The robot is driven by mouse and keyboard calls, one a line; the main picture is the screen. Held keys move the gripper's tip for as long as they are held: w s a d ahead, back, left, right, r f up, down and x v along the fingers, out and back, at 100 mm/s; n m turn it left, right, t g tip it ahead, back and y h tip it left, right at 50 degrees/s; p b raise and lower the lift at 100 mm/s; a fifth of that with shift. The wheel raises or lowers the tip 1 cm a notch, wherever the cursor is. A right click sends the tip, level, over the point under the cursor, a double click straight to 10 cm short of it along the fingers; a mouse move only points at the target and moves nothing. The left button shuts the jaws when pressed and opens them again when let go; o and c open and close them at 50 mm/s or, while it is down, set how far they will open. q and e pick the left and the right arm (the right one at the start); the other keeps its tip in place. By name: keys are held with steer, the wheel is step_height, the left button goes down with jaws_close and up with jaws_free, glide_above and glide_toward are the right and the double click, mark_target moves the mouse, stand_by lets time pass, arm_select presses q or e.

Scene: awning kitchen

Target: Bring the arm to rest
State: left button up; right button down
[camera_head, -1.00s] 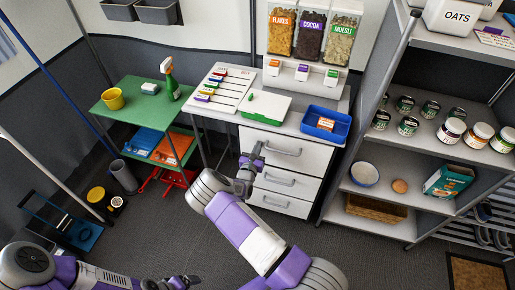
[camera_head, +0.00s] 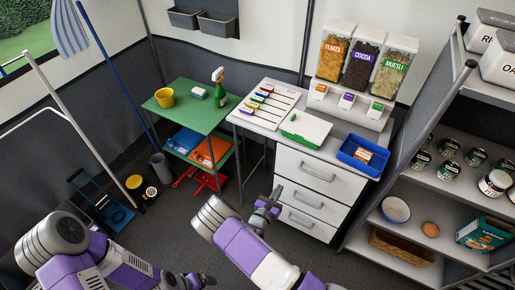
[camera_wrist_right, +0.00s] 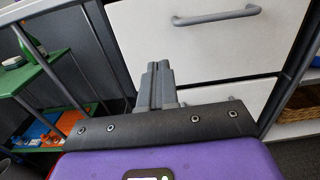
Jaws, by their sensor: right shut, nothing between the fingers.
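My right arm comes in from the bottom of the head view, and its gripper (camera_head: 272,200) is in front of the white drawer unit (camera_head: 307,174). In the right wrist view the fingers of this gripper (camera_wrist_right: 157,84) are together with nothing between them, in front of the drawer fronts. They look apart from the drawer handle (camera_wrist_right: 215,16). My left arm is at the lower left of the head view. Its gripper (camera_head: 198,281) is low at the bottom edge, and its fingers are too small and cut off to judge.
A green table (camera_head: 187,109) with a spray bottle stands left of the drawers. Steel shelves (camera_head: 440,190) with tins stand at right. Dark floor is clear between the arms.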

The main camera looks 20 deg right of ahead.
steer(key=s+d+f+m+g+y, duration=0.1)
steer(key=s+f+m+g, duration=0.25)
steer(key=s, duration=0.25)
steer(key=s+d+f+m+g, duration=0.2)
steer(key=s+m+g, duration=0.1)
steer(key=s+g, duration=0.25)
steer(key=s+d+f+m+g+y, duration=0.1)
steer(key=s+f+m+g, duration=0.25)
steer(key=s, duration=0.35)
steer(key=s+a+f+m+g+y, duration=0.2)
steer(key=s+a+m+g+y, duration=0.4)
steer(key=s, duration=0.3)
steer(key=s+a+m+t+y, duration=0.25)
steer(key=a+y, duration=0.35)
steer(key=a, duration=0.4)
steer(key=w+a+r+m+t+y, duration=0.3)
steer(key=w+m, duration=0.4)
steer(key=m, duration=0.3)
step_height(320, 180, up, 3)
steer(key=a+t, duration=0.1)
steer(key=a, duration=0.1)
steer(key=shift+a+f+t+y+p, duration=0.15)
steer(key=shift+a+t+y+p, duration=0.2)
steer(key=shift+a+t+y, duration=0.05)
